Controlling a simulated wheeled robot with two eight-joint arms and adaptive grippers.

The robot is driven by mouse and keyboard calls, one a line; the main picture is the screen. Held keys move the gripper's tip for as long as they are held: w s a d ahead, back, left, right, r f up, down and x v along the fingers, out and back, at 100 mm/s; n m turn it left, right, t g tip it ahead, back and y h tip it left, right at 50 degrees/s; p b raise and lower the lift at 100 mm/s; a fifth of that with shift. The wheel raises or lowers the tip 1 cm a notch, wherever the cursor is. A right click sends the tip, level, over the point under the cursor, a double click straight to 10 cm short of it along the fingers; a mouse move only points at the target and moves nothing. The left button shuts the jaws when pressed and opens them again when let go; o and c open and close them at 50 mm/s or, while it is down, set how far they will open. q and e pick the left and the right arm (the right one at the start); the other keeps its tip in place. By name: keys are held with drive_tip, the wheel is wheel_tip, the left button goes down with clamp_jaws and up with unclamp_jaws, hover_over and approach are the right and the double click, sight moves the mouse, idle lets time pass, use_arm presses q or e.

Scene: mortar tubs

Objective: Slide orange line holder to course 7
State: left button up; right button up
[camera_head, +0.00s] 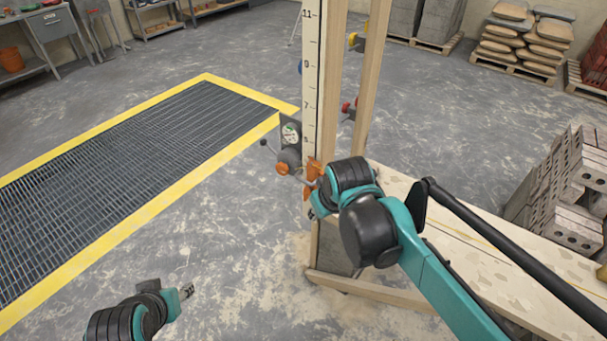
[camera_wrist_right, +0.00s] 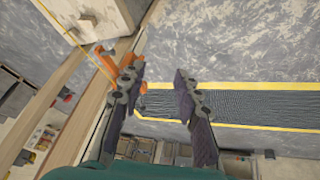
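The orange line holder (camera_head: 314,172) sits on the lower part of the pale, number-marked pole (camera_head: 312,70). My right gripper (camera_head: 318,192) is at the holder, its fingers partly hidden by my own wrist in the head view. In the right wrist view the right gripper (camera_wrist_right: 160,72) is open, with an empty gap between its fingers. The orange holder (camera_wrist_right: 128,62) shows beside and partly behind its left-hand finger; I cannot tell whether they touch. My left gripper (camera_head: 187,291) is low at the front left, away from the pole; its opening is too small to judge.
A grey device (camera_head: 289,150) with an orange knob and a dark lever is left of the pole. Wooden posts (camera_head: 368,75) and a plank bench (camera_head: 470,235) stand right of it. Blocks (camera_head: 565,185) are stacked further right. A yellow-edged floor grate (camera_head: 140,150) lies left.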

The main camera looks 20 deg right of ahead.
drive_tip(key=w+r+n+g+p, duration=0.1)
drive_tip(key=w+n+g+p, duration=0.15)
drive_tip(key=w, duration=1.15)
drive_tip(key=n+g+h+p, duration=0.1)
drive_tip(key=n+g+p, duration=0.1)
drive_tip(key=n, duration=0.1)
approach(302, 180)
drive_tip(key=f+b, duration=0.1)
drive_tip(key=f, duration=0.4)
drive_tip(key=d+f+b, duration=0.1)
drive_tip(key=f, duration=0.2)
drive_tip(key=shift+w+d+b, duration=0.1)
drive_tip(key=shift+w+b, duration=0.2)
drive_tip(key=shift+w, duration=0.05)
drive_tip(key=shift+r, duration=0.1)
clamp_jaws()
